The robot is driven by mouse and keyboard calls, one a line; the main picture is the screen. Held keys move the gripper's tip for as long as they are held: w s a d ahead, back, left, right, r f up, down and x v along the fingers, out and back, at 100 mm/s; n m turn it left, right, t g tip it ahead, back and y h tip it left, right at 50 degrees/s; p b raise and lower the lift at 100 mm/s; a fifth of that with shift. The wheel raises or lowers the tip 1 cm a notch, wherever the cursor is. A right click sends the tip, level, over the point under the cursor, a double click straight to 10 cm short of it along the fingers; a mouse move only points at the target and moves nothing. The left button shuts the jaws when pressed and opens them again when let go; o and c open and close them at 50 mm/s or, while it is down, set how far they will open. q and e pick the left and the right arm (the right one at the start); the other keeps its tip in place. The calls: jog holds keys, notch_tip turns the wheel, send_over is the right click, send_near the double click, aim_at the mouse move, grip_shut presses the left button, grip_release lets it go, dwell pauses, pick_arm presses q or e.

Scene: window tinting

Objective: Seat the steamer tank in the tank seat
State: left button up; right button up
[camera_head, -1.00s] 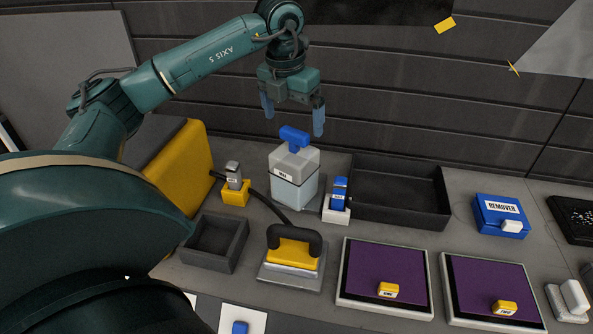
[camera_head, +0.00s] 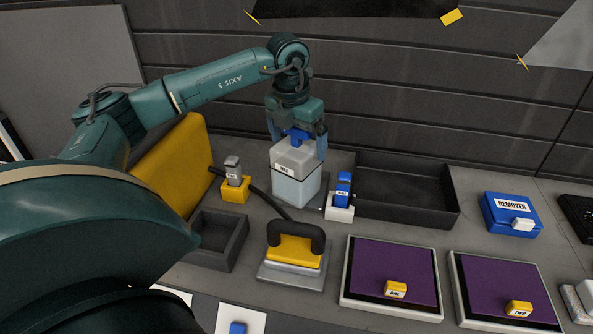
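The steamer tank (camera_head: 294,187) is a pale translucent box with a grey top, a small label and a blue grip (camera_head: 297,136). It stands upright near the back of the bench. My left gripper (camera_head: 297,146) is pointed down over it. Its two blue fingers are apart, one on each side of the blue grip, with room visible between them and the grip. I cannot make out a tank seat for certain; a dark plate edge shows at the tank's foot. My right gripper is not in view.
Left of the tank are a large yellow housing (camera_head: 172,165) and a grey bottle in a yellow holder (camera_head: 235,190). Right are a blue bottle in a white holder (camera_head: 341,212) and an empty dark tray (camera_head: 405,207). A yellow tool with a black handle (camera_head: 294,252) stands in front.

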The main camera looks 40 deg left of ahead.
pick_arm(q)
jog(key=c, duration=1.5)
jog(key=shift+c, duration=1.4)
jog(key=shift+r, duration=0.15)
